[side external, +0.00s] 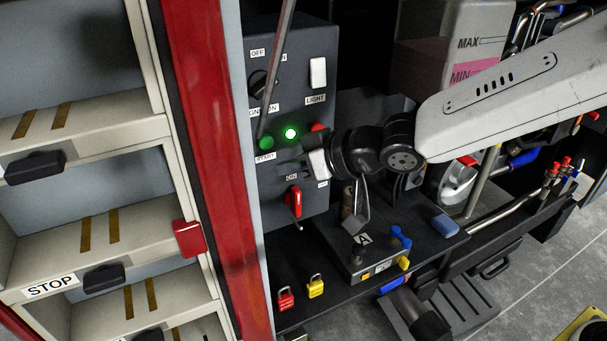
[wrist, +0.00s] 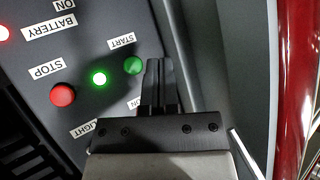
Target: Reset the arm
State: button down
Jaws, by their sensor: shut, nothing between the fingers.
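My gripper (wrist: 155,88) is shut and empty in the wrist view, its fingertips close to the green START button (wrist: 133,65) on the dark control panel (wrist: 180,20); I cannot tell whether they touch it. A green lamp (side external: 291,133) glows between the START button (side external: 266,143) and the red STOP button (wrist: 63,95). A red battery switch (side external: 295,201) sits lower on the panel. A white light switch (side external: 318,72) is near its top.
A red post (side external: 205,130) and shelves with black-handled drawers (side external: 35,167) stand left. Red (side external: 286,299) and yellow (side external: 316,287) padlocks sit on the lower ledge. A black box (side external: 345,255) marked A is below my wrist. A pole crosses before the panel.

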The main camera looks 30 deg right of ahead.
jog(key=s+d+f+m+g+h, duration=0.1)
jog(key=s+d+f+h, duration=0.2)
jog(key=d, duration=0.5)
jog(key=s+d+f+m+g+h, duration=0.2)
jog(key=d+f, duration=0.2)
jog(key=d, duration=0.3)
jog(key=s+d+f+m+g+h, duration=0.1)
jog(key=s+d+f+h, duration=0.2)
jog(key=d, duration=0.5)
jog(key=s+d+f+g, duration=0.3)
jog(key=s+d+f, duration=0.1)
jog(key=s, duration=0.3)
jog(key=shift+s+d+m, duration=0.4)
jog(key=shift+d, duration=0.1)
